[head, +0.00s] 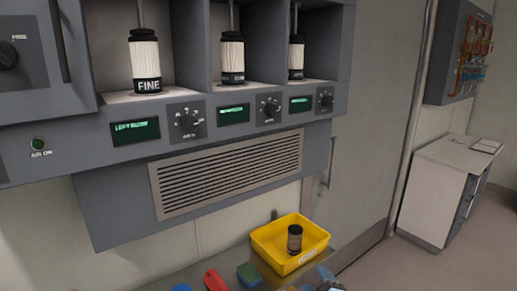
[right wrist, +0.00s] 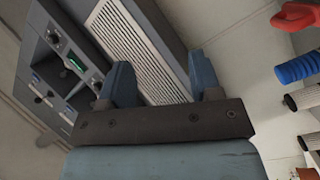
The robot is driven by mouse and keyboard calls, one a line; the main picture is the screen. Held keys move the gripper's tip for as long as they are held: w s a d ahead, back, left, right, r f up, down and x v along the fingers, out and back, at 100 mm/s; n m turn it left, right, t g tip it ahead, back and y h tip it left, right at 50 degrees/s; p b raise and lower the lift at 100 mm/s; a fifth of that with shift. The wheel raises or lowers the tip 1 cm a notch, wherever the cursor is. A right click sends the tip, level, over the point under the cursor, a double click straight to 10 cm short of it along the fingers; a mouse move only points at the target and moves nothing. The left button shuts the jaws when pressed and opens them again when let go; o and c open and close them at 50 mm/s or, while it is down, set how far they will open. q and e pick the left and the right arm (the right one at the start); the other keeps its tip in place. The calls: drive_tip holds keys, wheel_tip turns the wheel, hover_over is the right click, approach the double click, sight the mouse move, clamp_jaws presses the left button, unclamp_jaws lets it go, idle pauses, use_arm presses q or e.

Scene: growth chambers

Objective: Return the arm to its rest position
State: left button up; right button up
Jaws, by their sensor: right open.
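My right gripper (right wrist: 163,82) shows in the right wrist view with its two blue fingers apart and nothing between them. In the head view only a small bluish part of what looks like my right gripper or arm shows at the bottom edge, right of centre. My left gripper is in neither view.
A yellow bin (head: 268,258) holding a dark cylinder (head: 295,239) stands below the grey chamber unit (head: 225,108) with its vent (head: 228,170). Red (head: 215,280) and green (head: 249,274) items lie left of the bin. A white cabinet (head: 437,190) stands at right.

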drive_tip(key=s+d+f+m+g+p, duration=0.1)
drive_tip(key=s+f+m, duration=0.4)
drive_tip(key=s, duration=0.9)
drive_tip(key=s+d+f+m+g+p, duration=0.2)
drive_tip(key=s+d+f+m+g, duration=0.2)
drive_tip(key=s+f, duration=0.8)
drive_tip(key=s+m+g, duration=0.1)
drive_tip(key=s+m, duration=0.1)
drive_tip(key=s, duration=0.1)
drive_tip(key=shift+g, duration=0.3)
drive_tip(key=shift+a, duration=0.1)
